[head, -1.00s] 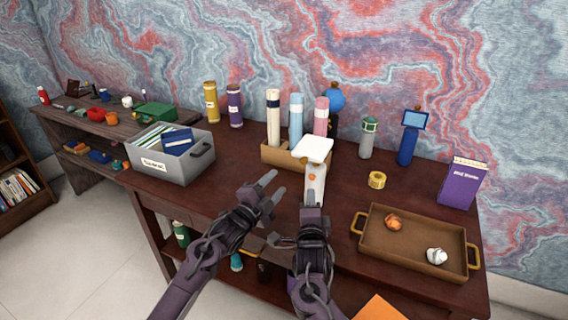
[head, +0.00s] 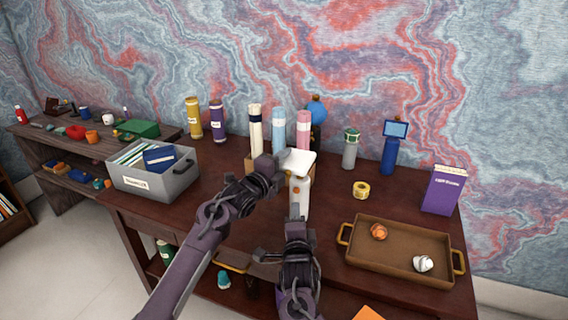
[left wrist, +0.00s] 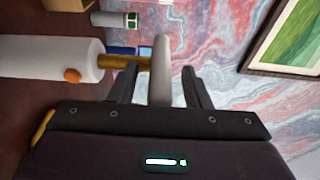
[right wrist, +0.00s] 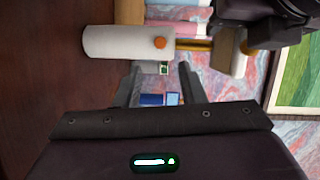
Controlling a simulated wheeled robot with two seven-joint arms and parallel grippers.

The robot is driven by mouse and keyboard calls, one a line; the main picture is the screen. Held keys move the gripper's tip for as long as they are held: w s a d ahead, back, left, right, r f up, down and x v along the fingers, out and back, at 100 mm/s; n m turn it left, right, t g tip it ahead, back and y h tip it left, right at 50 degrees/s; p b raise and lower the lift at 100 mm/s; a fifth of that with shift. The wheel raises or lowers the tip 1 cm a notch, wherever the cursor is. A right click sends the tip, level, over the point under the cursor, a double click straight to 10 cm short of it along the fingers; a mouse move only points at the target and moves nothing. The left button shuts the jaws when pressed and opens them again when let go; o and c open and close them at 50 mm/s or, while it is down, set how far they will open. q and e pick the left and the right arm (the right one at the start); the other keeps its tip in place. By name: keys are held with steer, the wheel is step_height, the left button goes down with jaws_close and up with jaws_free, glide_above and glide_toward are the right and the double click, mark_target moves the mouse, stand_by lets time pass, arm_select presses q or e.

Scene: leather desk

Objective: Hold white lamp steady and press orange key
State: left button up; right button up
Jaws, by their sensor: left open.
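The white lamp (head: 300,199) stands upright on the desk, with a pale square head on a brass neck. Its orange key (head: 295,189) is on the upper body and also shows in the left wrist view (left wrist: 72,75) and right wrist view (right wrist: 160,43). My left gripper (head: 276,165) is open beside the lamp's head. In the left wrist view the lamp head (left wrist: 161,72) lies between the spread fingers, with gaps visible on both sides. My right gripper (head: 297,226) is open and empty, in front of the lamp body and lower than the key.
A wooden box (head: 255,166) with tall tubes stands behind the lamp. A brown tray (head: 355,275) with two small objects is to the right, near a yellow tape roll (head: 361,189). A grey bin (head: 140,184) stands left. Clear desk lies between lamp and tray.

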arm_select(q)
steer(key=shift+w, duration=0.1)
steer(key=shift+c, duration=0.3)
jaws_close()
arm_select(e)
jaws_close()
arm_select(q)
steer(key=shift+f, duration=0.1)
stand_by(1.0)
stand_by(0.4)
arm_select(e)
steer(key=m+g+y, duration=0.1)
steer(key=g+y, duration=0.3)
steer(key=g, duration=0.2)
glide_toward(295, 199)
steer(key=shift+w+a+f, duration=0.1)
steer(key=shift+w+a, duration=1.45)
steer(key=shift+a, duration=0.15)
